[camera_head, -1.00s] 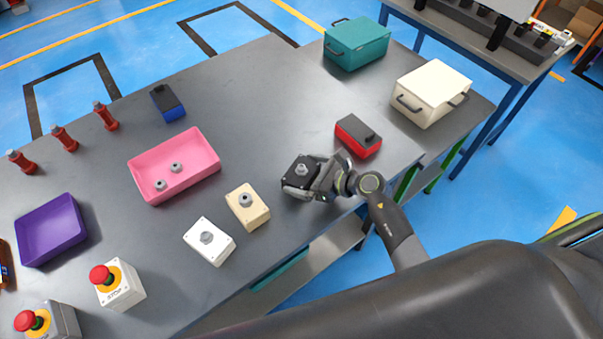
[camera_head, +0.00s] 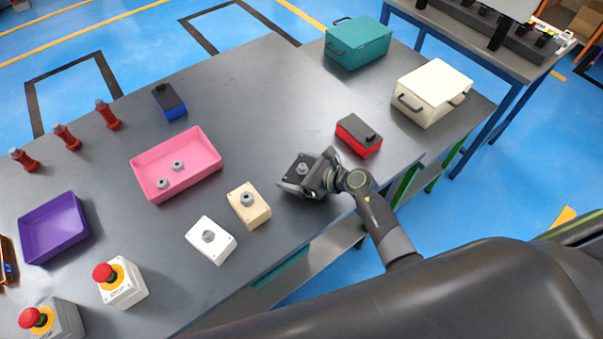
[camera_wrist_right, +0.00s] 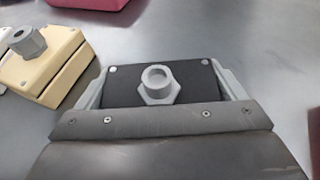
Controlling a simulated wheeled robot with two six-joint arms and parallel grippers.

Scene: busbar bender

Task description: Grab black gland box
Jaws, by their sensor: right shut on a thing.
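The black gland box (camera_head: 297,168) has a grey hex gland on its top and is at the table's right-front part in the head view. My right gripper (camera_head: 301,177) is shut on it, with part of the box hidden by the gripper. In the right wrist view the black gland box (camera_wrist_right: 190,82) sits between the two grey fingers (camera_wrist_right: 162,90), one on each side. I cannot tell whether the box touches the table. My left gripper is not in view.
A beige gland box (camera_head: 255,213) and a white gland box (camera_head: 217,248) stand to the left. A red box with a black top (camera_head: 351,142) is close on the right. A pink tray (camera_head: 207,148) holds two glands. The grey table (camera_head: 262,100) is clear behind.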

